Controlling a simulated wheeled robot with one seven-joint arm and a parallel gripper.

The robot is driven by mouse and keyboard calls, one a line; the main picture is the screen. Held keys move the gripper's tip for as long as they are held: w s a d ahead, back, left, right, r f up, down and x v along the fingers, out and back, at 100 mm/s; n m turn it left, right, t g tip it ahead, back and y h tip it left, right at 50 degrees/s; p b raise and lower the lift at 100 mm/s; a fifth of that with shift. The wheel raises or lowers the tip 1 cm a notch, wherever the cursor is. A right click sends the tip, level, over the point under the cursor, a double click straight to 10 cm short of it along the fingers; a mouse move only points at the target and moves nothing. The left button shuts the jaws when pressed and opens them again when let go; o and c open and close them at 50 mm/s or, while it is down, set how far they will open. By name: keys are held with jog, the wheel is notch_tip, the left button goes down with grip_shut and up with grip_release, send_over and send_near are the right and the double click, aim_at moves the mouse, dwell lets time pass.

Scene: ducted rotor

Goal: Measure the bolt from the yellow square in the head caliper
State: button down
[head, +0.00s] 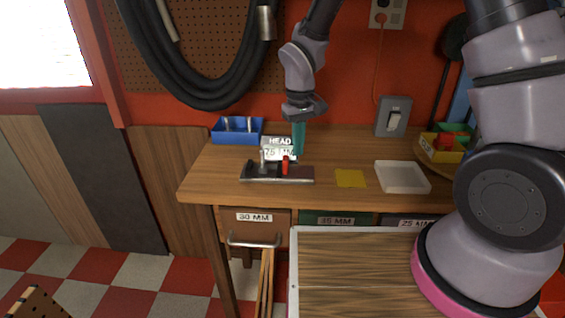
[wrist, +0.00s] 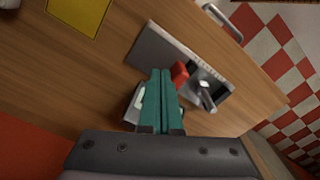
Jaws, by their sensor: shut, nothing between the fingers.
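The head caliper (head: 300,179) is a dark and grey metal block on the bench, with a red piece (head: 285,167) on it; it also shows in the wrist view (wrist: 157,50). A grey bolt (head: 263,159) stands at its left part, beside the red piece; it also shows in the wrist view (wrist: 205,93). Behind it is a white display (head: 281,142) reading HEAD and a partly hidden MM value. The yellow square (head: 350,178) lies bare on the bench. My gripper (head: 299,152) has teal fingers, shut and empty, above and just behind the caliper; its fingertips show in the wrist view (wrist: 161,72).
A blue bin (head: 237,130) with bolts stands at the back left. A white tray (head: 402,177) lies right of the yellow square. Coloured bins (head: 441,149) and a switch box (head: 393,117) stand further right. Labelled drawers (head: 255,219) are under the bench top.

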aim_at(281, 166)
jog(key=shift+f, duration=2.6)
jog(key=shift+a, duration=0.2)
jog(key=shift+a, duration=1.45)
jog(key=shift+w+a, duration=0.1)
jog(key=shift+a, duration=1.25)
jog(key=shift+d, duration=0.6)
